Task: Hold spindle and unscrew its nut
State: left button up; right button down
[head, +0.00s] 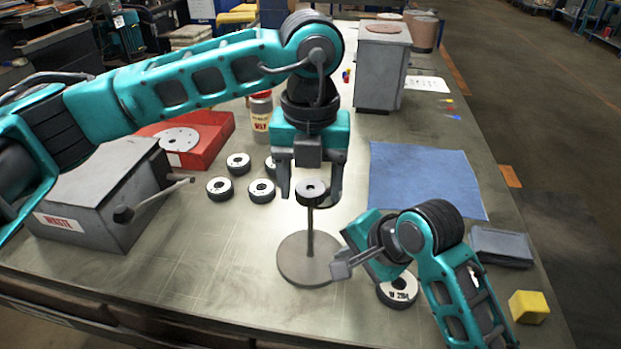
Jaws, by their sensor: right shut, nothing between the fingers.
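The spindle (310,232) is a thin upright rod on a round grey base (291,268). A dark disc with a pale top (311,188) sits at its upper end. A small dark spot shows at the disc's centre; I cannot clearly make out the nut. My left gripper (310,191) points down over the spindle's top. Its fingers stand open on either side of the disc, with gaps visible. My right gripper (341,267) is shut and empty, low to the right of the rod, over the base's right edge and apart from the rod.
Several flap discs (220,188) lie left of the spindle; another disc (398,294) lies beneath my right arm. A grey waste box (95,190), red tray (213,125) and bottle (261,115) stand at left. A blue cloth (425,178), grey case (500,245) and yellow block (528,307) lie right.

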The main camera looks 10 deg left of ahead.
pick_arm(q)
jog(key=m, duration=1.4)
jog(key=shift+r, duration=0.1)
jog(key=m, duration=0.3)
jog(key=shift+m, duration=0.3)
jog(key=m, duration=0.3)
jog(key=shift+m, duration=0.4)
jog(key=m, duration=0.7)
